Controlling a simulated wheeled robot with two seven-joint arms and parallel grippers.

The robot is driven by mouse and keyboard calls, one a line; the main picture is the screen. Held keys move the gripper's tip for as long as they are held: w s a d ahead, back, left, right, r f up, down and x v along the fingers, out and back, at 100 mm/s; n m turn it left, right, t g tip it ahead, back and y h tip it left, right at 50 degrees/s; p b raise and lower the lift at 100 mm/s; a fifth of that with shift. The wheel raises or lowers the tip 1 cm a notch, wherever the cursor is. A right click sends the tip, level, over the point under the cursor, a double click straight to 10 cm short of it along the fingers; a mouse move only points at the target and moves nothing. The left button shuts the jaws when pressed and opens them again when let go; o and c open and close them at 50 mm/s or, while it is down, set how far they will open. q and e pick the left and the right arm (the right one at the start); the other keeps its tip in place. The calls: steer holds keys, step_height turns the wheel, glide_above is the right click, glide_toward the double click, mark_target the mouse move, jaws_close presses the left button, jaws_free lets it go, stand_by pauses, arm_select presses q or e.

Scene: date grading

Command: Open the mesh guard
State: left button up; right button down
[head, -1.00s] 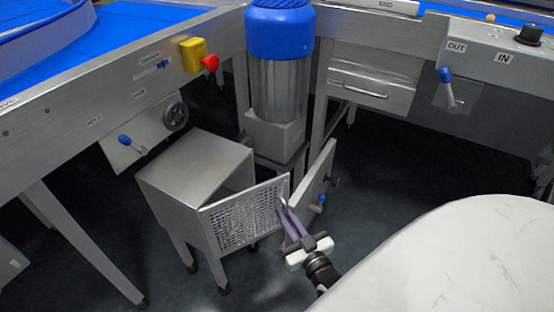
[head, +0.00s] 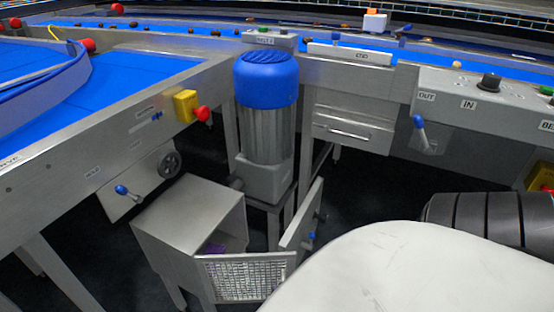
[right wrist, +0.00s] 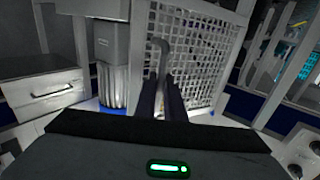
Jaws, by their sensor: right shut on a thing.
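The mesh guard (head: 245,280) is a framed metal grid on the small steel cabinet (head: 185,208). It stands swung out from the cabinet's opening at the near side, and a dark interior with a small purple thing (head: 215,249) shows behind it. In the right wrist view the mesh (right wrist: 200,60) fills the upper middle. My right gripper (right wrist: 162,88) is shut on the guard's grey bar handle (right wrist: 163,58). In the head view my white body covers the right gripper. My left gripper is in neither view.
A plain steel door (head: 302,218) with a blue-tipped knob stands open right of the cabinet. A blue-topped motor (head: 265,110) rises behind. A yellow box with a red button (head: 190,107) and a blue-tipped lever (head: 130,192) sit on the left conveyor frame.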

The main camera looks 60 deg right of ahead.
steer(key=shift+w+a, duration=0.2)
steer(key=shift+a, duration=0.05)
steer(key=c, duration=2.1)
jaws_free()
steer(key=shift+d, duration=0.1)
